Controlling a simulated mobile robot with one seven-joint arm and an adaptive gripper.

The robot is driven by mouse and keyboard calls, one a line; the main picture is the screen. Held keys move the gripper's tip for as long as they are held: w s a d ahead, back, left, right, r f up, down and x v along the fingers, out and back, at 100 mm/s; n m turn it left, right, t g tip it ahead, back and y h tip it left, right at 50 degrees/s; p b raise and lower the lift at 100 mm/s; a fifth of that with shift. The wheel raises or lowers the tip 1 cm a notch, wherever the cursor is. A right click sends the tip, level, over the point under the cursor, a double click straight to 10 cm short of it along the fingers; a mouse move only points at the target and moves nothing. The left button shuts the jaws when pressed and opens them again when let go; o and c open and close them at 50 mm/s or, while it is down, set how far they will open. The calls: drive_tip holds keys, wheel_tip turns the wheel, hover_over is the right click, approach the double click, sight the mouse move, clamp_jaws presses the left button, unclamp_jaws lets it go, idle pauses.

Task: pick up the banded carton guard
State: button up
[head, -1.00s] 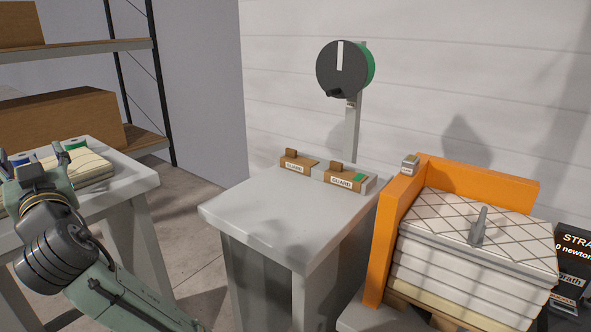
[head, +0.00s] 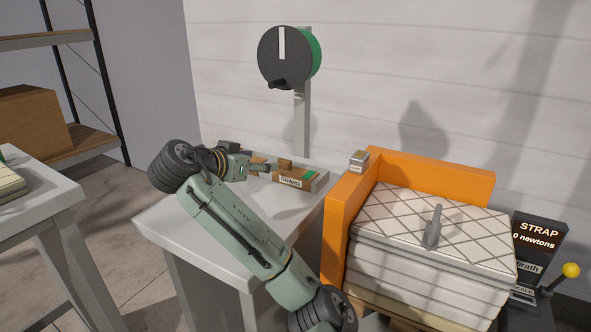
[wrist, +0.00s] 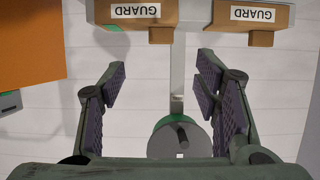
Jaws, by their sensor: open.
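The carton guard with a green band (head: 297,181) is a brown block with a raised tab and a GUARD label, at the back right of the grey table. In the wrist view it shows upside down at the upper left (wrist: 128,13), a bit of green at its edge. A second guard (wrist: 250,15), with no green visible, is at the upper right there; my gripper mostly hides it in the head view. My gripper (wrist: 162,78) is open and empty. In the head view it is just left of the banded guard, apparently not touching it.
An orange corner fence (head: 335,232) stands right of the table (head: 170,235), around a stack of quilted pads (head: 400,262). A dark drum with a green rim (head: 284,58) stands on a post behind the guards. The table's front left is clear.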

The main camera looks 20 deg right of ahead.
sight(283, 162)
drive_tip(key=p+x, duration=0.2)
drive_tip(key=x, duration=0.7)
drive_tip(key=shift+w+d, duration=0.15)
drive_tip(key=shift+d, duration=0.05)
drive_tip(key=shift+w+d+f+p, duration=0.3)
drive_tip(key=shift+w+f, duration=0.1)
drive_tip(key=shift+c, duration=0.4)
drive_tip(key=c, duration=0.8)
